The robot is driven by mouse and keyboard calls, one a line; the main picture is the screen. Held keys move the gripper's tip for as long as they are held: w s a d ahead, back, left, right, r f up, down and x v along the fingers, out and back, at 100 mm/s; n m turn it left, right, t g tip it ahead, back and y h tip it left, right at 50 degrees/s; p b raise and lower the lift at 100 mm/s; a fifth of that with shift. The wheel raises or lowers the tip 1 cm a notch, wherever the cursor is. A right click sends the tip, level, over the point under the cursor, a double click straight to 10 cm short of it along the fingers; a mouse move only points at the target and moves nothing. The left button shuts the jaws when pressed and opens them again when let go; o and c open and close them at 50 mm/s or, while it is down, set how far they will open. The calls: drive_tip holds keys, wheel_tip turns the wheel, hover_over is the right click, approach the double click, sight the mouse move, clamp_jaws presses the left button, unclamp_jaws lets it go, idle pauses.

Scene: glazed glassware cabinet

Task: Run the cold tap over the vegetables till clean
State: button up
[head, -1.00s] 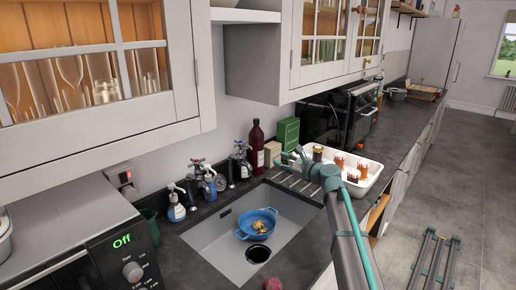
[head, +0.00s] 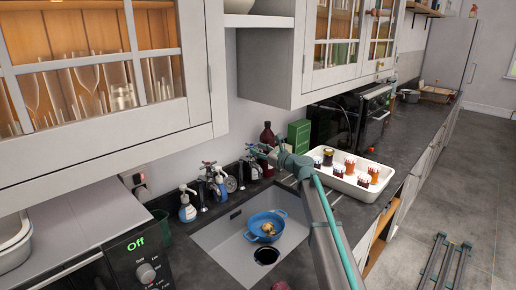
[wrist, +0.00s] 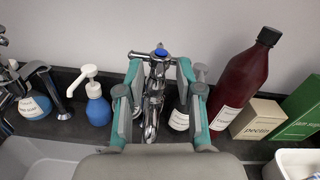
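A blue colander (head: 261,218) with a few yellowish vegetables (head: 268,229) stands in the sink (head: 228,246), behind the dark drain hole. No water stream shows. Two chrome taps stand behind the sink. The right-hand tap, with a blue-marked cross handle (wrist: 160,52), is between my gripper's fingers in the wrist view. My gripper (wrist: 160,72) is open, one finger on each side of the handle; I cannot tell whether they touch it. In the head view my gripper (head: 264,150) is at this tap. The left tap (head: 212,178) stands clear of it.
Soap bottles (wrist: 97,105) flank the taps. A dark red bottle (wrist: 240,85), a pectin box (wrist: 257,116) and a green box (wrist: 301,108) stand close on the right. A white tray of jars (head: 345,184) is right of the sink. Wall cabinets (head: 100,80) overhang the counter.

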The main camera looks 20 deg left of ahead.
drive_tip(key=shift+w+a, duration=0.15)
drive_tip(key=shift+a, duration=0.2)
drive_tip(key=shift+c, duration=0.2)
clamp_jaws()
drive_tip(key=n+g, duration=0.1)
drive_tip(key=g, duration=0.1)
drive_tip(key=w+n+g+y+b, duration=0.1)
drive_tip(key=n+g, duration=0.1)
drive_tip(key=g, duration=0.1)
drive_tip(key=n+g, duration=0.2)
drive_tip(key=shift+w+d+g+b, duration=0.15)
drive_tip(key=shift+w+g+b, duration=0.15)
drive_tip(key=shift+w, duration=0.1)
drive_tip(key=shift+s, duration=0.1)
